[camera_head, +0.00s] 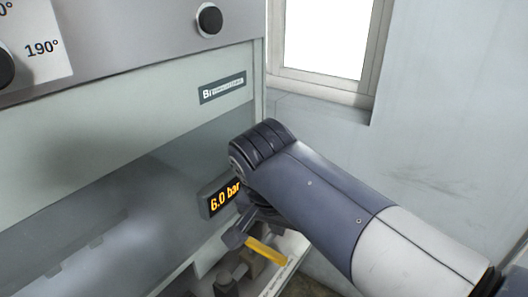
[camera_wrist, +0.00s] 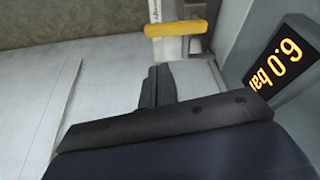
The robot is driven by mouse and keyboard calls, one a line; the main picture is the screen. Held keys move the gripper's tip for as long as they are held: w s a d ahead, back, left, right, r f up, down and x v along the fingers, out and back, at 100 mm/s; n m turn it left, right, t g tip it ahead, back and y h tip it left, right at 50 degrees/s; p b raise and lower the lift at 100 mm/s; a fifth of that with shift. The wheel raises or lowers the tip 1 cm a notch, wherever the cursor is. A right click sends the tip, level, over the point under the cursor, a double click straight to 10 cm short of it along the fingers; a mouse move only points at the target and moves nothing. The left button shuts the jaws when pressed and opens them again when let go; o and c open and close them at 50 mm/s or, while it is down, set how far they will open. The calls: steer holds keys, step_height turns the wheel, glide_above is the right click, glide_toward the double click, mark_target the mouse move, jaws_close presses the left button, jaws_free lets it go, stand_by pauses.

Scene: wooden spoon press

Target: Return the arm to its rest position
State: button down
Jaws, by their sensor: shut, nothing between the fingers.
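My arm (camera_head: 320,200) reaches in from the lower right in the head view, its bent joint close to the press front. My gripper (camera_wrist: 155,72) shows as dark fingers in the middle of the wrist view. It is shut and empty. A yellow handle (camera_wrist: 180,29) lies beyond the fingertips, apart from them in the picture. The same yellow handle (camera_head: 265,252) shows below my arm in the head view. In the head view my arm covers part of this area, and I cannot clearly make out the gripper there.
The press (camera_head: 120,130) fills the left side, with a black knob (camera_head: 209,20) and a glass front. Its display (camera_head: 222,199) reads 6.0 bar, close to my arm; it also shows in the wrist view (camera_wrist: 283,58). A wall and window (camera_head: 325,38) stand behind.

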steer(key=x, duration=1.1)
steer(key=shift+b, duration=0.3)
steer(key=shift+r, duration=0.1)
